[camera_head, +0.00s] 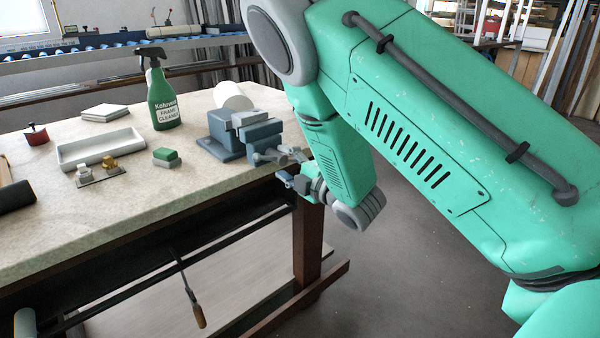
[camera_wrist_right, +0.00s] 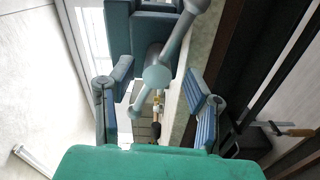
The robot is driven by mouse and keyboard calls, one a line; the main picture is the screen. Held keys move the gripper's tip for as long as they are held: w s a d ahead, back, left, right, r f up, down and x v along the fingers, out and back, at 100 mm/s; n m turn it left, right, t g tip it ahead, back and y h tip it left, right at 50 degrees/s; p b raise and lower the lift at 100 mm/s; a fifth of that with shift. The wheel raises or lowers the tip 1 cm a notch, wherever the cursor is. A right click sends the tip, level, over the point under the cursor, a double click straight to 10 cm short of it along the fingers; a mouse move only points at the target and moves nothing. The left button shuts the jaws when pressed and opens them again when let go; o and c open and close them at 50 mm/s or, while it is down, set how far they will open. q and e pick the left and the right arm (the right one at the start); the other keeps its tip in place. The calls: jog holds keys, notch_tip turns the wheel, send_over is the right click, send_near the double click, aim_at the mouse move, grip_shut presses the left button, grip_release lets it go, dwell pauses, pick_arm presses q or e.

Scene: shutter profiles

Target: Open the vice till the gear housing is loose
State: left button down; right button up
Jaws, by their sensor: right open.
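The blue-grey vice (camera_head: 228,145) stands at the right end of the bench, its screw end facing my right arm. My right gripper (camera_head: 284,168) is at that end, just past the bench edge. In the right wrist view, the open right gripper (camera_wrist_right: 160,92) has one finger on each side of the vice's round screw head and slanting handle bar (camera_wrist_right: 173,48). I cannot tell whether a finger touches the bar. A lighter grey block (camera_head: 245,118) shows at the vice's jaws; I cannot tell if it is the gear housing. My left gripper is not in view.
A green spray bottle (camera_head: 161,92) and a white roll (camera_head: 233,97) stand behind the vice. A white tray (camera_head: 101,149), a green-topped block (camera_head: 166,157) and a red-topped pot (camera_head: 36,135) are further left. Open floor (camera_head: 400,270) lies right of the bench.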

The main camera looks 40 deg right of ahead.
jog(key=s, duration=1)
jog(key=shift+s+d, duration=0.15)
jog(key=shift+d, duration=0.2)
